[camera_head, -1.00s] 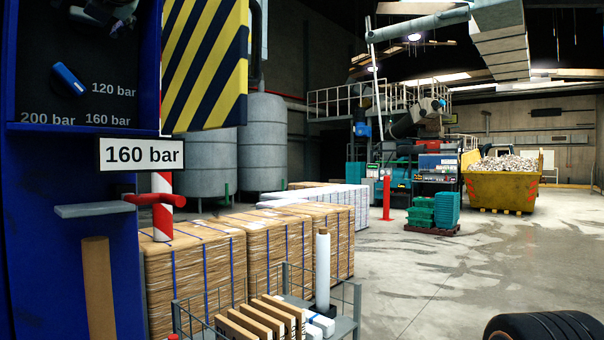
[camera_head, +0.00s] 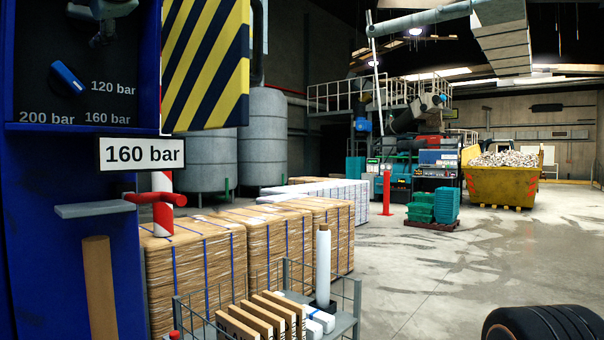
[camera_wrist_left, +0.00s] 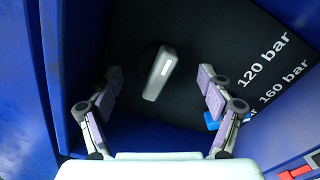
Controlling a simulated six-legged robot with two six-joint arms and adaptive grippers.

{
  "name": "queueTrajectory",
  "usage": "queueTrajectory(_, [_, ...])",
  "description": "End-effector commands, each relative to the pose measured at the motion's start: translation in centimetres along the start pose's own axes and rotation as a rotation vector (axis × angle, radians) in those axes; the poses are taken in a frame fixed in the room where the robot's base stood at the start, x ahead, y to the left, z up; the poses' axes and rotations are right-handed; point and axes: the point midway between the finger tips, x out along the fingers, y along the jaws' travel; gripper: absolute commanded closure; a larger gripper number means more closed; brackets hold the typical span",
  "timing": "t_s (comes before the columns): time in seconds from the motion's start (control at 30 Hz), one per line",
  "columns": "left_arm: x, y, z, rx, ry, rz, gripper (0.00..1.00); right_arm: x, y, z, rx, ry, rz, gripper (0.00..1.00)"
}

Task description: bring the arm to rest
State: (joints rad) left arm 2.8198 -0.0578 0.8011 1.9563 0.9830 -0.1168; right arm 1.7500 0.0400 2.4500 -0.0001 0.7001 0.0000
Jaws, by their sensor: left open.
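My left gripper (camera_wrist_left: 161,76) is open in the left wrist view, its two purple-padded fingers spread wide. A grey handle (camera_wrist_left: 160,74) on the dark panel (camera_wrist_left: 235,60) shows between the fingers, with a visible gap on either side. How far the fingertips are from the panel is unclear. A blue dial (camera_wrist_left: 212,119) lies beyond the right finger and also shows in the head view (camera_head: 68,77), near the 120 bar mark. A dark grey shape is at the top left of the head view; I cannot tell whether it is my gripper. My right gripper is out of view.
The floor (camera_head: 430,275) at right is largely open.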

Motion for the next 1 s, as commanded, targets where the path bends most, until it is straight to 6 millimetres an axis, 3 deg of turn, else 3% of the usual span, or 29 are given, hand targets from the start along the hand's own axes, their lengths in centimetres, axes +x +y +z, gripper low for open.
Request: queueTrajectory(1.0, [0.01,0.2,0.06,0.799,0.0,0.0,0.21,-0.03,0.0,0.01,0.0,0.0,0.0,0.6])
